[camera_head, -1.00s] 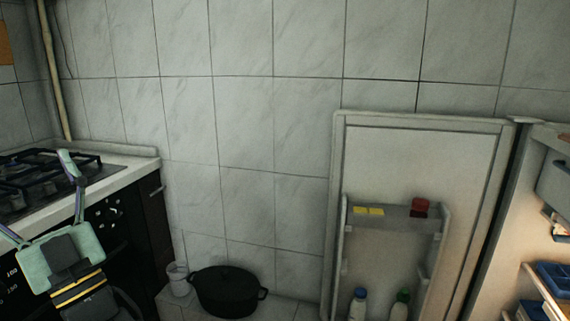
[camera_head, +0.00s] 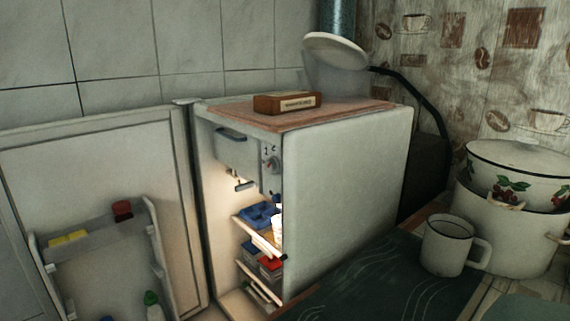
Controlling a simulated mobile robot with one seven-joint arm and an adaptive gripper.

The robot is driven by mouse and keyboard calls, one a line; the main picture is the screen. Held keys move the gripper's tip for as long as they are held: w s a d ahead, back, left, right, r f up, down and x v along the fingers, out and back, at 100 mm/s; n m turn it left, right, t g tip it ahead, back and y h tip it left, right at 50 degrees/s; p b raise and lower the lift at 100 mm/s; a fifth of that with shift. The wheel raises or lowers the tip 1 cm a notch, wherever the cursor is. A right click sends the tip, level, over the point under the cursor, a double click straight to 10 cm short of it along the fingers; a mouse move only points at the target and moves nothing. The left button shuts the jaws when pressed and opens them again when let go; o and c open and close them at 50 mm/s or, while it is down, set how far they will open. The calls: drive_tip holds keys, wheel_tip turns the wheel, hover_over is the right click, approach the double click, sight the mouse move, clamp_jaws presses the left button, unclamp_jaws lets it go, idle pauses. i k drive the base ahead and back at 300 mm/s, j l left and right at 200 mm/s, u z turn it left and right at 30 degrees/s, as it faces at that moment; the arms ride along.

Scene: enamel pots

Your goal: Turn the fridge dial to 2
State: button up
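The small white fridge (camera_head: 345,180) stands in the middle of the view with its door (camera_head: 95,190) swung open to the left. The dial (camera_head: 271,165) is a small round grey knob on the inner right side of the fridge, near the top. Small dark marks show just above it and look like numerals. The dial's pointer is too small to read. My gripper is outside the view.
A freezer box (camera_head: 236,150) sits left of the dial. Below are shelves with a blue tray (camera_head: 258,215) and a white container (camera_head: 278,228). A brown box (camera_head: 287,103) lies on top. A white mug (camera_head: 446,245) and enamel pots (camera_head: 515,175) stand right.

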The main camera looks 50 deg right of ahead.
sight(272, 166)
drive_tip(key=z, duration=1.15)
